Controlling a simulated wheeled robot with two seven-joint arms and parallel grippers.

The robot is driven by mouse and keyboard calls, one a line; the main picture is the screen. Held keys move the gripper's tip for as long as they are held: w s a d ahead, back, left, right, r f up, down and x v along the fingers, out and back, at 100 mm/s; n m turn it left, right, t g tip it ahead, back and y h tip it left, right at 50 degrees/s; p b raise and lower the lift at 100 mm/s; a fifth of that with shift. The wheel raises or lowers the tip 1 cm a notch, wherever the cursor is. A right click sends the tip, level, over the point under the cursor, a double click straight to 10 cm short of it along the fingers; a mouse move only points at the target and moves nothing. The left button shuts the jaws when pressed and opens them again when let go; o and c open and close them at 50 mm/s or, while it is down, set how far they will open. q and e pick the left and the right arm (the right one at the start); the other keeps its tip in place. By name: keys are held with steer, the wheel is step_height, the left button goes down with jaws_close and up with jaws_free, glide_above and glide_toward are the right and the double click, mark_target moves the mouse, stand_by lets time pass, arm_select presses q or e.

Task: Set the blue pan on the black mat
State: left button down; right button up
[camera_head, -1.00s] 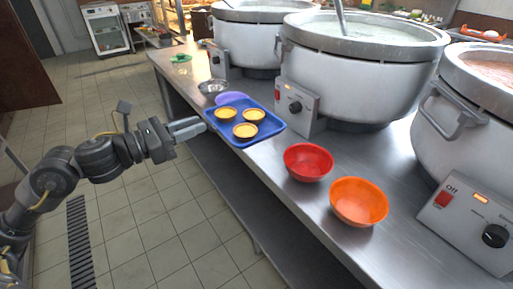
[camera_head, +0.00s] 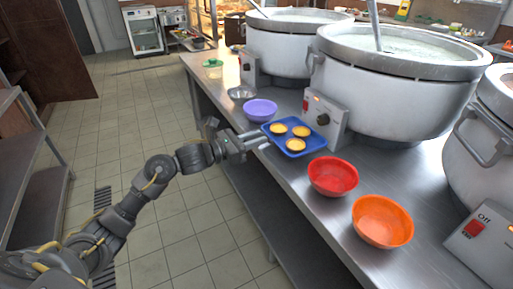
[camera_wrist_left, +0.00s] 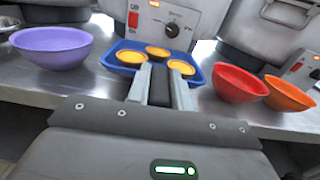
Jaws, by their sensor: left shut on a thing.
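The blue pan (camera_head: 297,151), a shallow tray with three yellow tarts (camera_head: 290,130) in it, is level over the steel counter, close to the stockpot control box. I cannot tell whether it touches the surface below. My left gripper (camera_head: 262,142) is shut on its near rim. In the left wrist view the fingers (camera_wrist_left: 160,85) reach the near edge of the blue pan (camera_wrist_left: 112,65) and cover part of it. No black mat is visible. My right gripper is not in view.
A purple bowl (camera_head: 260,109) stands left of the pan. A red bowl (camera_head: 333,177) and an orange bowl (camera_head: 382,221) stand to its right. A large stockpot (camera_head: 395,95) and its control box (camera_head: 324,118) are close behind. The steel counter (camera_head: 300,190) ends at the front edge.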

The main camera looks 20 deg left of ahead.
arm_select(q)
steer(key=shift+w+f, duration=0.1)
steer(key=shift+f, duration=1.5)
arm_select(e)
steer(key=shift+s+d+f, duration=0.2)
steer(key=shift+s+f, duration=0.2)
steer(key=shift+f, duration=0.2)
arm_select(q)
steer(key=shift+f, duration=0.1)
steer(key=c, duration=1.3)
jaws_free()
steer(key=shift+d, duration=0.1)
steer(key=shift+o, duration=0.2)
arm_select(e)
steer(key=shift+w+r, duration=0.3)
arm_select(q)
steer(key=b, duration=0.1)
glide_toward(272, 142)
steer(key=v, duration=0.7)
steer(key=shift+a+f, duration=0.2)
steer(key=shift+a, duration=0.1)
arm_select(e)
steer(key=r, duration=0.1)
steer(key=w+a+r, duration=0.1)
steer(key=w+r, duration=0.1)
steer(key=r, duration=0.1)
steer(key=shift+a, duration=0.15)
